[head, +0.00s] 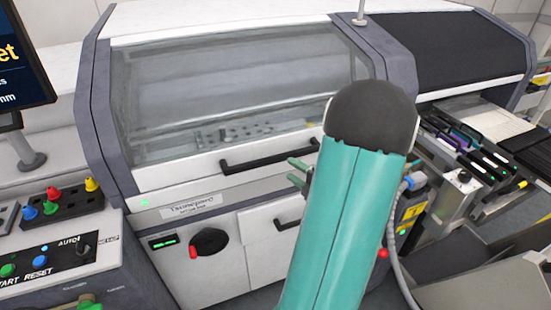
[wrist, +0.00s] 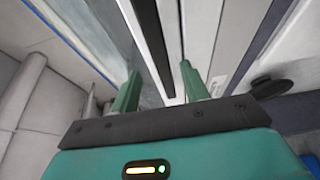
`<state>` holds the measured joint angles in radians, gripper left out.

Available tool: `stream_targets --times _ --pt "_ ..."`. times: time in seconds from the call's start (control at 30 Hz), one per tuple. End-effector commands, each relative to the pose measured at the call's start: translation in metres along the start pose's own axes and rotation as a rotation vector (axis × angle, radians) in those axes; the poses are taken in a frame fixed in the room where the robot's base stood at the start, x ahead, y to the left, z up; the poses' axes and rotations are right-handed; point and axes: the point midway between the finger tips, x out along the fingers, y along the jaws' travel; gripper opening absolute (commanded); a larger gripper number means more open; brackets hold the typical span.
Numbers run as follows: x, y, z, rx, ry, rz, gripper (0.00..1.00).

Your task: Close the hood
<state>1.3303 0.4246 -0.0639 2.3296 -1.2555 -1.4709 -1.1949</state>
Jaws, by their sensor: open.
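The hood (head: 230,75) of the machine has a clear window and a white lower front band. It looks down or nearly down; I cannot tell whether it is fully shut. Its black bar handle (head: 262,152) runs across the white band. My gripper (head: 296,171) is open near the right end of this handle, its two green fingers pointing left. In the wrist view the handle (wrist: 150,42) passes between the open fingers of my gripper (wrist: 161,82); contact cannot be told. A second dark line beside it may be a gap. My teal arm hides the hood's lower right corner.
A lower white door with a second black handle (head: 289,223) and a red-black knob (head: 208,243) are below. A control panel (head: 60,255) with buttons is at left. A machine with a dark cover (head: 440,50) and feeders (head: 470,150) stand at right.

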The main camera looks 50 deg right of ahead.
Motion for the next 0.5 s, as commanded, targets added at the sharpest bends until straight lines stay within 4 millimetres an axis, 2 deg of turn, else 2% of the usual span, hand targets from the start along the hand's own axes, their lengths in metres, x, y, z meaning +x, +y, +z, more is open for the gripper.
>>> stream_targets --times 0.1,0.3,0.5 --pt "0.026 0.0 -0.001 0.001 0.005 0.0 0.45" --pt "0.063 0.0 0.001 0.001 0.005 0.001 0.45" --pt "0.082 0.0 0.002 0.001 0.004 0.0 0.45"
